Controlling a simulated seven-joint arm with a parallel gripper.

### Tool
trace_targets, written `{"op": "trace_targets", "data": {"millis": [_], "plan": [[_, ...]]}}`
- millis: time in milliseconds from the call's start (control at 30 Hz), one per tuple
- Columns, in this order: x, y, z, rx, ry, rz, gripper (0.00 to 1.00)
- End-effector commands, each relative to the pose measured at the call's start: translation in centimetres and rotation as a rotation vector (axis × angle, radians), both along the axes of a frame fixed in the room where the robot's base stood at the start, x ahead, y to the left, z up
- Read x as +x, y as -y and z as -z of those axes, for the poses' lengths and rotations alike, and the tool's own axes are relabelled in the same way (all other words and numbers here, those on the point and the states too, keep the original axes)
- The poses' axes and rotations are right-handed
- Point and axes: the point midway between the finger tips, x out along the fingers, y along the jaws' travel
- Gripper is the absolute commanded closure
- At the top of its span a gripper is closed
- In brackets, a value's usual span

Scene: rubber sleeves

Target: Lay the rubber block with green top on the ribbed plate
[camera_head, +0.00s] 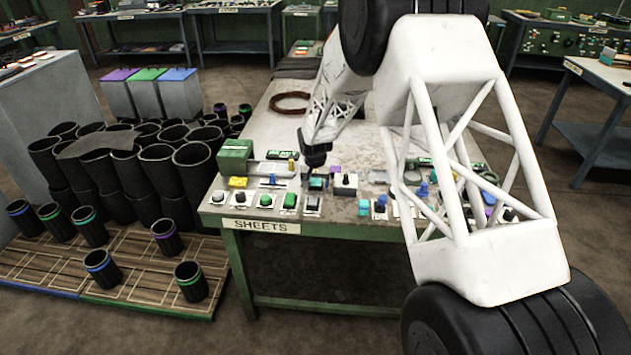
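A small dark block with a green-teal top (316,183) sits on the work table (340,222), just below my gripper. It looks like the rubber block, but it is too small to be sure. My gripper (317,160) is a dark shape pointing down at the end of my white arm, close above the small blocks. Whether its fingers are open or shut, and whether it touches the block, is too small to tell. I cannot clearly make out a ribbed plate; my arm hides part of the table's right side.
Buttons and switches line the table's front edge, among them a green button (290,200). A green box (235,155) stands at the left, a brown coil (291,102) farther back. Black sleeves (190,280) stand on the pallet left of the table. The table's back middle is fairly clear.

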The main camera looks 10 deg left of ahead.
Motion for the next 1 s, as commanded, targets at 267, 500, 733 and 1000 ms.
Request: {"op": "trace_targets", "data": {"millis": [267,500,733,1000], "plan": [[0.0,0.0,0.0,0.0,0.0,0.0,0.24],[0.0,0.0,-0.8,0.0,0.0,0.0,0.24],[-0.3,0.0,-3.2,0.001,0.002,0.0,0.24],[-0.9,0.0,-7.5,0.0,0.001,0.0,0.24]]}}
